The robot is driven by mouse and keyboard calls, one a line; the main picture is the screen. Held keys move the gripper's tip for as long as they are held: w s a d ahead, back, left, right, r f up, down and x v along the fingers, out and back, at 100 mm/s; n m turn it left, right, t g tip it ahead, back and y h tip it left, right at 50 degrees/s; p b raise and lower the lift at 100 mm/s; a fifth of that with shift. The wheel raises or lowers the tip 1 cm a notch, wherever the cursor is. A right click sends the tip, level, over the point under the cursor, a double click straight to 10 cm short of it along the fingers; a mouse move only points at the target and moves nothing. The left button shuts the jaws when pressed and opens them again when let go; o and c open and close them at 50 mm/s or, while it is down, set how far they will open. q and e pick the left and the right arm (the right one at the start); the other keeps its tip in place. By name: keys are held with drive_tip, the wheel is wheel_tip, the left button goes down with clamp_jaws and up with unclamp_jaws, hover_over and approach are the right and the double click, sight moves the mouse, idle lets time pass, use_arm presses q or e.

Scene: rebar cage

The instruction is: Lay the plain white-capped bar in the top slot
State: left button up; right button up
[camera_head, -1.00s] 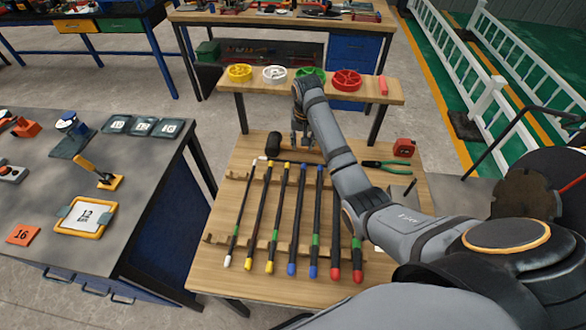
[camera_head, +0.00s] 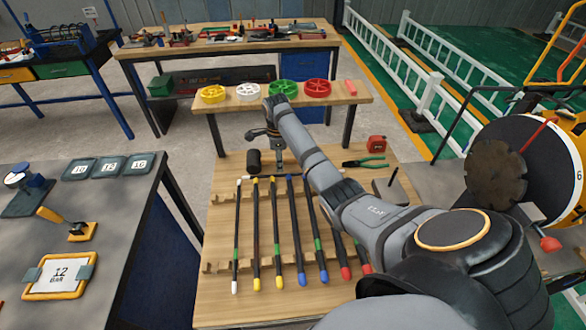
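A thin dark bar with a white cap at its left end (camera_head: 245,177) appears to lie crosswise along the top ends of the other bars. Its right part is hidden behind my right arm. My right gripper (camera_head: 279,168) points down at this crosswise bar, near the black hammer head. Its fingers are too small to show whether they are open or shut on it. Another white-capped bar (camera_head: 237,236), with a green band, lies lengthwise at the left of the wooden rack (camera_head: 217,266). My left gripper is not in view.
Yellow-, blue- and red-capped bars lie beside it; my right arm partly covers the red ones. The hammer (camera_head: 254,161), green pliers (camera_head: 366,162) and red tape measure (camera_head: 376,144) lie behind. Coloured wheels (camera_head: 284,90) stand on a shelf. A grey bench (camera_head: 110,220) is at left.

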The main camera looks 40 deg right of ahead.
sight(280, 174)
drive_tip(key=shift+w+f+p, duration=0.1)
drive_tip(key=shift+f+p, duration=0.45)
drive_tip(key=shift+f, duration=2.2)
clamp_jaws()
drive_tip(key=shift+r, duration=0.1)
